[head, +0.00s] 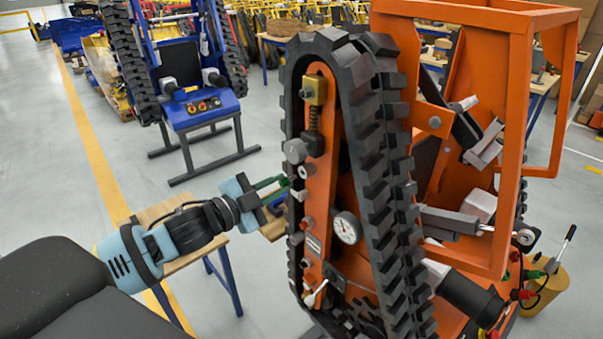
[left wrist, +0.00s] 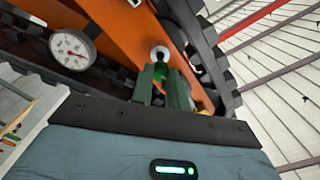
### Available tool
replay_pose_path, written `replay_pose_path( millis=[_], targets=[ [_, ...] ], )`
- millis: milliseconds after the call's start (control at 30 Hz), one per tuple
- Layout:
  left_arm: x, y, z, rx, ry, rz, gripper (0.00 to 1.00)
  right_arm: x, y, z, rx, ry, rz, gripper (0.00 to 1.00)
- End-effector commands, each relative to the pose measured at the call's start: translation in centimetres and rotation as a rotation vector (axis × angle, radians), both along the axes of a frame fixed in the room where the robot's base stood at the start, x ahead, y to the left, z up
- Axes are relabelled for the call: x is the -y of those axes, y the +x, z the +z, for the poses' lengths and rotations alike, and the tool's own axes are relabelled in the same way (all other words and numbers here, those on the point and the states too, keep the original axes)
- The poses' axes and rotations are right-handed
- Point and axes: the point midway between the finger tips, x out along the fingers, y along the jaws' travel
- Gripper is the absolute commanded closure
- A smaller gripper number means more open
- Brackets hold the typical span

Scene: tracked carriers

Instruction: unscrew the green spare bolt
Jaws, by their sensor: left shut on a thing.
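The green spare bolt (left wrist: 160,70) shows in the left wrist view between the two dull green fingers of my left gripper (left wrist: 161,84). A pale round end shows just beyond it, against the orange side plate. In the head view my left gripper (head: 280,190) reaches in from the left, its fingers shut at the left edge of the orange track frame (head: 318,180). Only a little green of the bolt (head: 284,181) shows there; the fingers hide most of it. I cannot tell how far it sits in its hole. My right gripper is not in view.
A round white gauge (head: 347,228) sits on the orange carrier close to the right of the gripper. The black rubber track (head: 375,150) runs around the frame. A wooden bench (head: 150,213) stands below my left arm. A blue carrier (head: 205,110) stands behind.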

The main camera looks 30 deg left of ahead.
Motion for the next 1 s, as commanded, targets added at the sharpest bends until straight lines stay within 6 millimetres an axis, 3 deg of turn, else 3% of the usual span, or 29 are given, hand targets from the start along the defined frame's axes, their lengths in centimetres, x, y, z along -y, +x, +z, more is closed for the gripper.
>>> replay_pose_path(
  millis=[233, 700, 1000],
  targets=[
    [-0.2, -0.3, -0.1, -0.001, 0.001, 0.000, 1.00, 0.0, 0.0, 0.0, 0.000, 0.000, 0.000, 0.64],
    [-1.3, -3.1, -0.1, -0.002, 0.000, 0.000, 1.00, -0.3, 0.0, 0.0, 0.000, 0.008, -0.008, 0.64],
    [-1.3, -3.2, 0.0, 0.000, 0.000, 0.000, 1.00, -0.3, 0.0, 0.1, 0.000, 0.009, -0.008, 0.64]
  ],
)
